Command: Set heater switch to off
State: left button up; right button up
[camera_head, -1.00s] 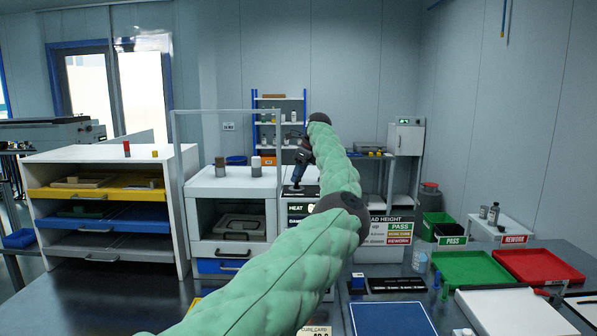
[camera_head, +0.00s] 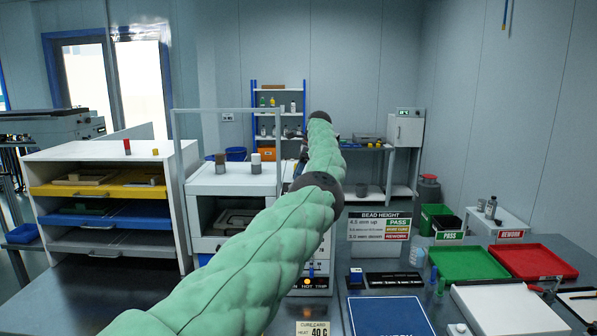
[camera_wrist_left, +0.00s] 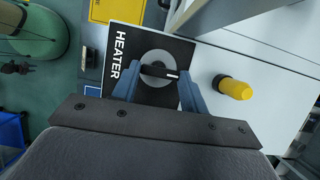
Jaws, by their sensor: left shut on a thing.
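In the left wrist view, the heater switch (camera_wrist_left: 158,71) is a round grey dial with a black bar handle across it. The bar has a white mark at its right end. The dial sits on a black panel lettered HEATER (camera_wrist_left: 119,54). My left gripper (camera_wrist_left: 160,76) has its two blue-grey fingers on either side of the bar, shut on it. In the head view, my green-sleeved left arm covers the switch and nearly all of the gripper. My right gripper is in neither view.
A yellow knob (camera_wrist_left: 235,88) stands on a white surface right of my fingers. In the head view, a white cabinet (camera_head: 232,180) stands left of my arm and a BEAD HEIGHT sign (camera_head: 379,227) right of it. Green (camera_head: 468,264) and red trays (camera_head: 533,262) lie at the right.

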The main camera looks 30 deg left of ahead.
pick_arm(q)
jog(key=o, duration=1)
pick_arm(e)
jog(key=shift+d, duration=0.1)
pick_arm(q)
jog(key=shift+w+d+r, duration=0.1)
jog(key=shift+r, duration=0.1)
jog(key=b+v, duration=0.1)
jog(key=v, duration=0.1)
jog(key=shift+w+r, duration=0.1)
jog(key=shift+r, duration=0.25)
jog(key=p+v, duration=0.1)
jog(key=v, duration=0.3)
jog(key=shift+w+d+r, duration=0.1)
jog(key=shift+d+r, duration=0.1)
jog(key=shift+r, duration=0.05)
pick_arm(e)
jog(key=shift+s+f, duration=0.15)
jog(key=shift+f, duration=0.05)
